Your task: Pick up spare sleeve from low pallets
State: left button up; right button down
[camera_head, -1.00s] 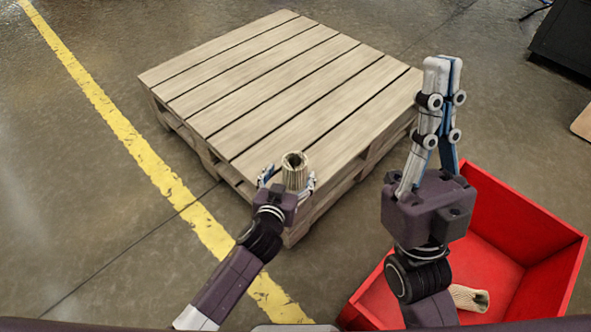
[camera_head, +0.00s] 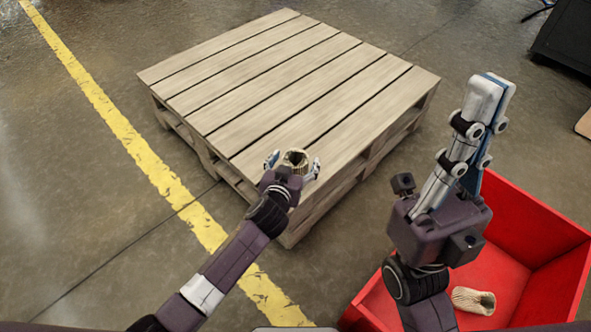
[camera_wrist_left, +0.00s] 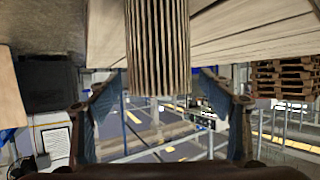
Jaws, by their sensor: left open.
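The spare sleeve (camera_head: 295,158) is a ribbed beige hollow cylinder standing upright near the front corner of the wooden pallet (camera_head: 290,75). My left gripper (camera_head: 292,166) is at the sleeve, its fingers spread on either side of it. In the left wrist view the ribbed sleeve (camera_wrist_left: 158,50) hangs in the upper middle, between the open fingers (camera_wrist_left: 165,115), with gaps visible on both sides. My right gripper (camera_head: 490,92) is raised at the right, its fingers close together and pointing up; no object shows between them.
A red crate (camera_head: 545,220) stands at the lower right with another beige sleeve (camera_head: 473,300) lying in it. The rest of the pallet top is bare. A yellow floor line (camera_head: 130,135) runs along the left. A dark cabinet (camera_head: 567,38) is at the upper right.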

pick_arm(q)
jog(key=c, duration=1.2)
